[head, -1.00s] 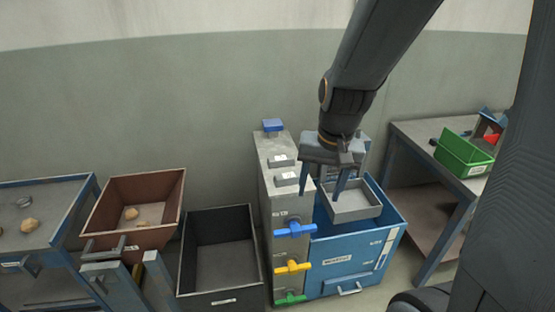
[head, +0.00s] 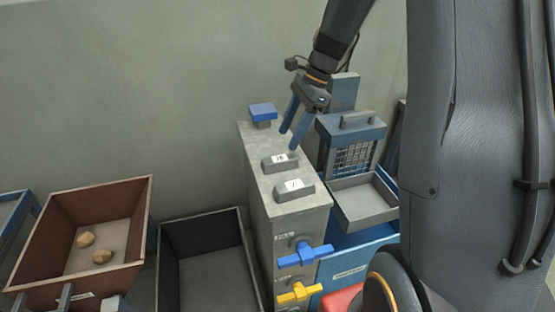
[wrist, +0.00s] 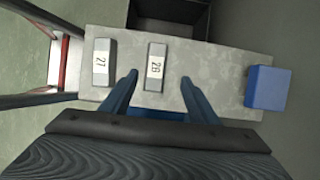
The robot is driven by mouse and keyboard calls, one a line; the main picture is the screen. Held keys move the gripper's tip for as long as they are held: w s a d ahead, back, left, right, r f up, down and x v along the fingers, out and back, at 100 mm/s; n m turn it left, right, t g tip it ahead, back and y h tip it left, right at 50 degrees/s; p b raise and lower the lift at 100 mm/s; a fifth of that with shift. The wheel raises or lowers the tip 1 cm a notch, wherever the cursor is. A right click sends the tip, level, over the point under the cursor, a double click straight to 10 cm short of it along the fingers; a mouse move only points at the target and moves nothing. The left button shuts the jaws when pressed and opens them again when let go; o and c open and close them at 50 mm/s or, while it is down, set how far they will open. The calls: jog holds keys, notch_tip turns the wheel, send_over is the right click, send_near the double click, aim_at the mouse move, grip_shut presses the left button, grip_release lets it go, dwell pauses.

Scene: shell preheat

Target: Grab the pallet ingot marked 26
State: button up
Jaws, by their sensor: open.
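Two grey ingots lie on top of the narrow grey cabinet (head: 307,207). The farther ingot (head: 280,162) carries a white label that seems to read 26; it also shows in the wrist view (wrist: 155,84), its label sideways. The nearer ingot (head: 294,190) has a label that looks like 27 in the wrist view (wrist: 103,78). My gripper (head: 290,139) is open and empty, above the cabinet top near the farther ingot. In the wrist view its fingers (wrist: 159,78) lie to either side of that ingot, which appears between them and apart from both.
A blue block (head: 262,111) stands at the cabinet's far end. Blue (head: 305,254) and yellow (head: 299,293) valve handles stick out of its front. A grey tray (head: 364,202) is to the right, an open dark bin (head: 241,238) and a brown bin (head: 143,218) to the left.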

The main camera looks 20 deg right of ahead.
aim_at(280, 158)
jog(key=x, duration=0.2)
jog(key=p+x, duration=0.1)
jog(key=x, duration=0.1)
jog(key=s+p+x, duration=0.1)
jog(key=x, duration=0.1)
jog(key=shift+f, duration=0.15)
jog(key=shift+a+f, duration=0.2)
jog(key=shift+f, duration=0.3)
grip_shut()
